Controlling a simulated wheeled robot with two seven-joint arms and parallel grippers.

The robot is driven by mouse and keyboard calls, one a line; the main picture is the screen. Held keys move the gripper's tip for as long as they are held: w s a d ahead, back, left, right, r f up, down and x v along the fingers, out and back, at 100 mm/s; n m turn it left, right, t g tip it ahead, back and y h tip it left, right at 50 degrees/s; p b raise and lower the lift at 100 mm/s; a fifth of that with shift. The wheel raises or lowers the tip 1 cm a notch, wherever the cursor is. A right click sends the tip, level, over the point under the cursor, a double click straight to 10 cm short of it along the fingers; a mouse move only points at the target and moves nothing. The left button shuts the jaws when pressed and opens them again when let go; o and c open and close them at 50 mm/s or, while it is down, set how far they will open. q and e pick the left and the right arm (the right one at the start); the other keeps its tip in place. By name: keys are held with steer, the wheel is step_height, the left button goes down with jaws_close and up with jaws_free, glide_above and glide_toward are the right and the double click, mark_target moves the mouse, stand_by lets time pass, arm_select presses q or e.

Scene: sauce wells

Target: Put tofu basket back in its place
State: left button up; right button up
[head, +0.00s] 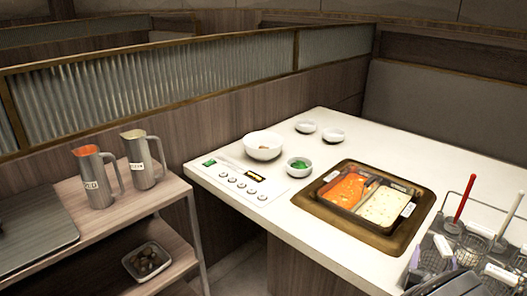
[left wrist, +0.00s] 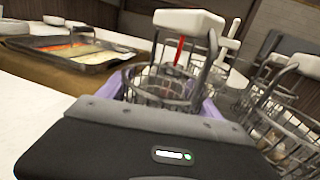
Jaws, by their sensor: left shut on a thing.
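My left gripper (head: 438,270) is at the bottom right of the head view, partly cut off by the edge. In the left wrist view its purple fingers (left wrist: 160,102) are on either side of a wire basket (left wrist: 158,86), and it is shut on it. This basket has a dark handle with a white tab (left wrist: 188,21) and appears upright. I cannot read a label that names it as the tofu basket. The hotpot (head: 425,213) is sunk in the table, with red broth (head: 345,187) on the left and pale broth (head: 384,207) on the right. My right gripper is not in view.
Several other wire baskets (head: 474,243) crowd close to the held one; some show in the left wrist view (left wrist: 285,120). A red handle (head: 465,197) stands among them. Small bowls (head: 263,146) and a control panel (head: 240,185) lie left of the pot. A cart (head: 120,222) holds two pitchers.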

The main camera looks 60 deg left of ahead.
arm_select(q)
steer(key=shift+f, duration=0.15)
steer(key=o, duration=1.8)
steer(key=shift+r+p, duration=1.35)
steer(key=shift+r, duration=0.15)
step_height(320, 180, up, 8)
steer(key=p, duration=0.6)
steer(key=shift+p, duration=0.4)
